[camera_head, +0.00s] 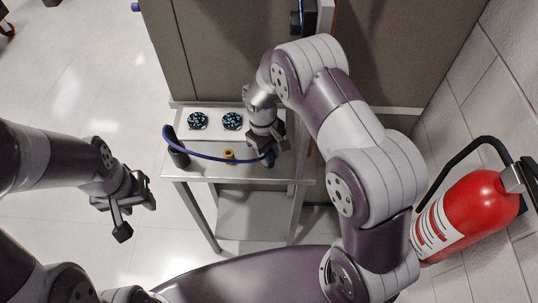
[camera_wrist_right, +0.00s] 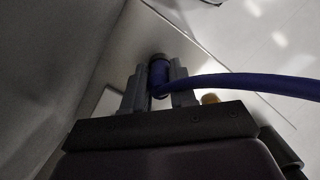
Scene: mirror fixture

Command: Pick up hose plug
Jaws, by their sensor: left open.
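The hose plug (camera_wrist_right: 159,72) is the dark blue end of a blue hose (camera_wrist_right: 240,82). In the right wrist view it fills the narrow gap between my right gripper's two fingers (camera_wrist_right: 159,90). In the head view the plug (camera_head: 269,157) shows at the right end of the hose (camera_head: 210,157), at the table's front right, just under my right gripper (camera_head: 270,145). My right gripper is shut on the plug. Its lower end is hard to make out. My left gripper (camera_head: 133,205) is open and empty, left of the table, away from the hose.
A small metal table (camera_head: 205,172) carries two round dark discs (camera_head: 232,121) on a pale panel, a black cylinder (camera_head: 179,153) at the left and a small yellow piece (camera_head: 229,155). A brown cabinet wall (camera_head: 215,60) stands behind. A red fire extinguisher (camera_head: 480,212) is at right.

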